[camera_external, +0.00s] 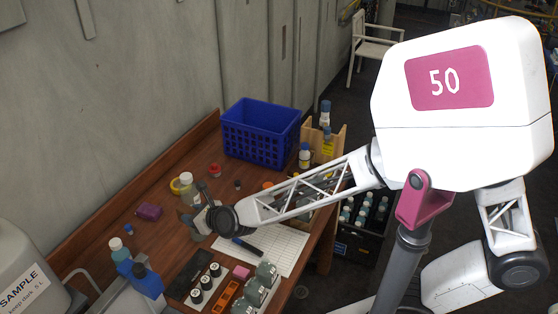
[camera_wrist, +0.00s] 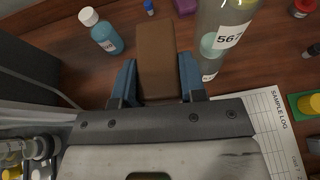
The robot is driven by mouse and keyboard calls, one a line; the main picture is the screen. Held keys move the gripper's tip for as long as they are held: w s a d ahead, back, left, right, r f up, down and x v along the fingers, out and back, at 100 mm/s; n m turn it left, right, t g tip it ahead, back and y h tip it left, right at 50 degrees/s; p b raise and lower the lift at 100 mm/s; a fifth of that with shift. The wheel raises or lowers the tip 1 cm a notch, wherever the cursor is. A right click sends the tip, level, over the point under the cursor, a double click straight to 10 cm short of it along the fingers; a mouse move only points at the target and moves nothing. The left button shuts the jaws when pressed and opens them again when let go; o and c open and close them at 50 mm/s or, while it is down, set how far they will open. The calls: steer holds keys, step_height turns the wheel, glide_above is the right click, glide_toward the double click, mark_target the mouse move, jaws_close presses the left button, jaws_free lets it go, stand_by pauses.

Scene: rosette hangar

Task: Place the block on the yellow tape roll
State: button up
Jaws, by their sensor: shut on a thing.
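A brown block (camera_wrist: 157,50) stands out between the blue fingers of my gripper (camera_wrist: 157,82) in the wrist view. The fingers are shut on its two sides. The yellow tape roll (camera_external: 175,186) shows in the external view, partly hidden behind the bottle, to the left of and beyond my gripper. I cannot identify it in the wrist view.
The clear bottle (camera_wrist: 222,35) labelled 567 stands close to the right of the block. A small blue bottle (camera_wrist: 106,36) is to the left. A white sheet (camera_external: 285,248) lies nearer.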

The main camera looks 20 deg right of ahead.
mark_target(192, 212)
step_height(192, 212, up, 15)
steer(key=shift+m+t+h, duration=0.5)
steer(key=shift+m+h, duration=0.3)
steer(key=shift+h, duration=0.1)
steer(key=w, duration=0.3)
steer(key=w+d, duration=0.1)
steer(key=w, duration=0.3)
steer(key=w+d, duration=0.1)
steer(key=w, duration=0.3)
steer(key=shift+w+r, duration=0.15)
steer(key=shift+w, duration=0.1)
steer(key=w+d+m+t+h, duration=0.15)
steer(key=w+d, duration=0.35)
steer(key=w, duration=0.8)
step_height(192, 212, down, 26)
steer(key=shift+w+d, duration=0.15)
steer(key=shift+w+m+h, duration=0.1)
steer(key=shift+m+h, duration=0.25)
steer(key=w+a+f, duration=0.1)
steer(key=w+a, duration=0.8)
steer(key=w, duration=0.4)
steer(key=shift+f, duration=0.4)
